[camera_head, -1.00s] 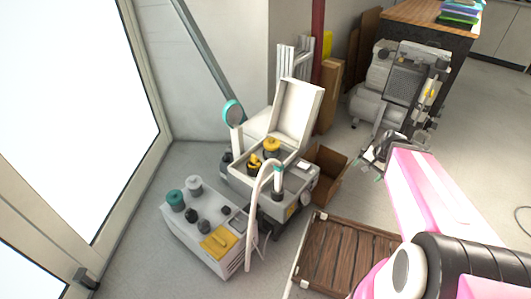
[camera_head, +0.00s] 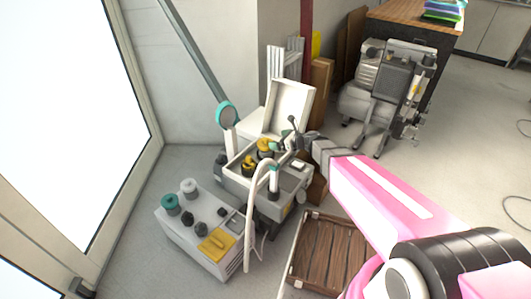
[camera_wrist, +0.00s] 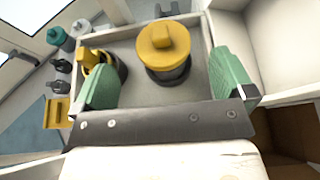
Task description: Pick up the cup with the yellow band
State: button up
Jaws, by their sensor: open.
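Two dark cups with yellow parts stand in the open box on the grey machine. One has a broad yellow lid-like top with a raised knob (camera_wrist: 168,42), also seen in the head view (camera_head: 265,145). The other, to its left, shows a yellow ring and handle-like piece around a dark body (camera_wrist: 97,68); I cannot tell for sure which is the cup with the yellow band. My gripper (camera_head: 292,136) is open and empty above the box. In the wrist view its green fingers (camera_wrist: 168,78) are spread, with the knobbed cup between and beyond them and the ringed cup partly behind the left finger.
The box's white walls (camera_wrist: 127,37) surround the cups, and its raised lid (camera_head: 289,106) stands close behind. A white hose (camera_head: 252,205) arches in front. A grey unit with knobs (camera_head: 195,235) sits at left, a wooden crate (camera_head: 330,255) at lower right.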

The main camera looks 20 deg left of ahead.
aim_at(268, 140)
jog(key=x, duration=0.3)
jog(key=shift+w+a+f, duration=0.1)
jog(key=shift+a+f, duration=0.05)
jog(key=shift+a, duration=0.05)
jog(key=shift+f+x, duration=0.15)
jog(key=shift+x, duration=1.2)
jog(key=shift+f+x, duration=0.15)
jog(key=shift+x, duration=1.2)
jog(key=shift+d, duration=0.2)
jog(key=shift+c, duration=0.3)
jog(key=shift+r, duration=0.1)
jog(key=c, duration=1.2)
